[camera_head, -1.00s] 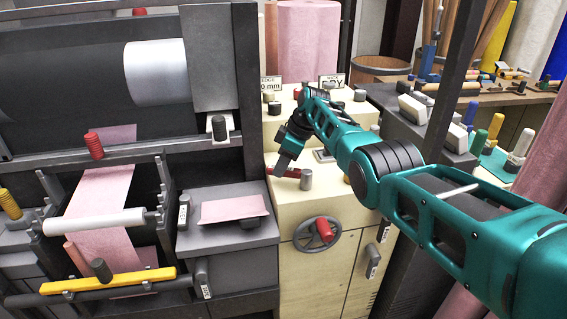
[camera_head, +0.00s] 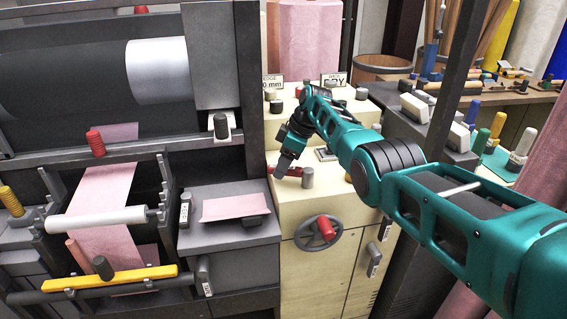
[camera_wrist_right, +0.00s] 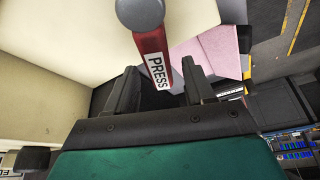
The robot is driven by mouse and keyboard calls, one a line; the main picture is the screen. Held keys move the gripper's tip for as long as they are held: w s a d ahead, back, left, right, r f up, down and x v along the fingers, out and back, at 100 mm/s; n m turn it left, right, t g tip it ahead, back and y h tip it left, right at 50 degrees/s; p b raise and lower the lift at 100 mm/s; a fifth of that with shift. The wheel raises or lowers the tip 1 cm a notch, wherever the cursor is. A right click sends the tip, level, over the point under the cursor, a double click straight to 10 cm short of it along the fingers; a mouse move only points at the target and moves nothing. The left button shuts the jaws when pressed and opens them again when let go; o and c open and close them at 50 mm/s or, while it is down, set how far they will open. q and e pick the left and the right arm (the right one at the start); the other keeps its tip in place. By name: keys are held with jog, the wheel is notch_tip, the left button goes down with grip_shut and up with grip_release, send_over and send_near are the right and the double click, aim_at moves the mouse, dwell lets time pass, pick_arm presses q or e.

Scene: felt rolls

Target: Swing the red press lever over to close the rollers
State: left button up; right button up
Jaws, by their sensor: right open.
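The red press lever (camera_head: 293,171) lies across the cream cabinet top, with a grey knob (camera_head: 307,178) at its right end. In the right wrist view the lever (camera_wrist_right: 150,48) carries a white PRESS label, and its round grey end (camera_wrist_right: 140,12) is nearest the top edge. My right gripper (camera_head: 284,166) points down at the lever from above. In the wrist view its open fingers (camera_wrist_right: 162,88) stand on either side of the labelled part. I cannot tell whether either finger touches it. The gripper hides part of the lever in the head view. My left gripper is out of view.
A handwheel with a red grip (camera_head: 325,228) is on the cabinet front below. A grey stand with a pink felt sheet (camera_head: 235,207) is to the left, beside the roller machine with a white roller (camera_head: 95,221). Several knobs stand behind my right wrist.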

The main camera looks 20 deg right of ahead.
aim_at(302, 169)
jog(key=shift+r, duration=0.1)
jog(key=shift+d+r, duration=0.15)
jog(key=shift+r, duration=0.15)
jog(key=p+v, duration=0.2)
jog(key=v, duration=1)
jog(key=shift+s, duration=0.15)
